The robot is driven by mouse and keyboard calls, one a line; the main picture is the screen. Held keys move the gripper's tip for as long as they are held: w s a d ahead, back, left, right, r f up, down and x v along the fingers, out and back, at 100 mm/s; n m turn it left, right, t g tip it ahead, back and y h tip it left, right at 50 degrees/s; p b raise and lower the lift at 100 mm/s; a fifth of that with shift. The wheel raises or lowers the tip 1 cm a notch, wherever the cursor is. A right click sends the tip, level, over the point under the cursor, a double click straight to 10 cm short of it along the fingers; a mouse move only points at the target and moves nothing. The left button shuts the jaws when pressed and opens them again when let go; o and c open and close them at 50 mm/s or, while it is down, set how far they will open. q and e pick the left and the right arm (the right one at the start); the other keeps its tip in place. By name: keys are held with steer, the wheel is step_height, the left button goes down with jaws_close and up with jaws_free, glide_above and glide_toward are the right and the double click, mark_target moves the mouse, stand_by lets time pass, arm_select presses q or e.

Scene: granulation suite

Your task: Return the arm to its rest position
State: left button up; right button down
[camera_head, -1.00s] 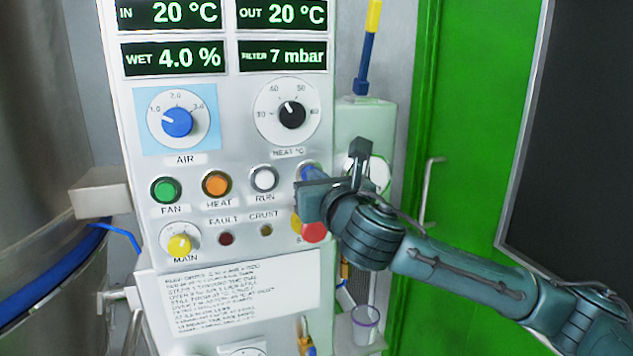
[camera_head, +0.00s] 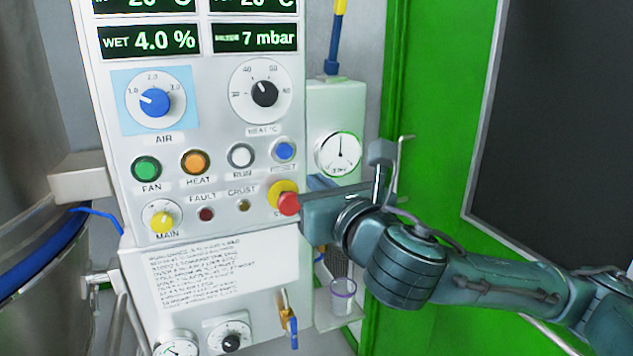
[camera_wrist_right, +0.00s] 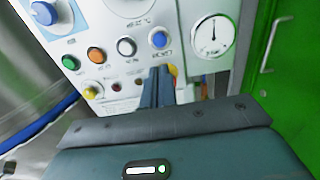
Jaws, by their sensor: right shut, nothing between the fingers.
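My right gripper (camera_wrist_right: 158,84) is shut and empty in the right wrist view, its fingers close together and pointing at the lower right of the white control panel (camera_wrist_right: 125,70). In the head view my right arm comes in from the right. The gripper is beside the red stop button (camera_head: 288,203) at the panel's right edge, with the blue reset button (camera_head: 284,151) uncovered above it. From this angle I cannot tell how far the fingers are from the panel. In the wrist view they partly hide the stop button's yellow base. My left gripper is not in view.
A pressure gauge (camera_head: 339,153) sits right of the panel, beside a green door (camera_head: 440,90) with a handle. A clear cup (camera_head: 342,296) stands on a small shelf below. A steel vessel (camera_head: 30,120) is at the left. Blue-handled valve (camera_head: 292,325) hangs below the panel.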

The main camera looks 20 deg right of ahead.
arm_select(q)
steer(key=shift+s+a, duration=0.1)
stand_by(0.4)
arm_select(e)
steer(key=s+a+f+m+g+y+p, duration=0.15)
steer(key=a+f+m, duration=0.25)
steer(key=f+m, duration=0.45)
steer(key=a+f+m+g+y+p, duration=0.1)
steer(key=a+f+m+g+y, duration=0.4)
steer(key=f, duration=0.6)
arm_select(q)
steer(key=p, duration=0.1)
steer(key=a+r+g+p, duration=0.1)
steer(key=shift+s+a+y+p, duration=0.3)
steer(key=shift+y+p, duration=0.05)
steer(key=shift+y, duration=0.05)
arm_select(e)
steer(key=s+d+f+m+h, duration=0.2)
steer(key=s+d+f+m, duration=0.1)
steer(key=s+f+m, duration=0.5)
steer(key=s+d+f+m+h, duration=0.2)
steer(key=s+d+f+m, duration=0.1)
steer(key=s+f+m, duration=0.6)
step_height(320, 180, down, 3)
steer(key=m+g, duration=0.1)
steer(key=m, duration=0.2)
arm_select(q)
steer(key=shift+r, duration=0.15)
arm_select(e)
steer(key=shift+a+r, duration=0.1)
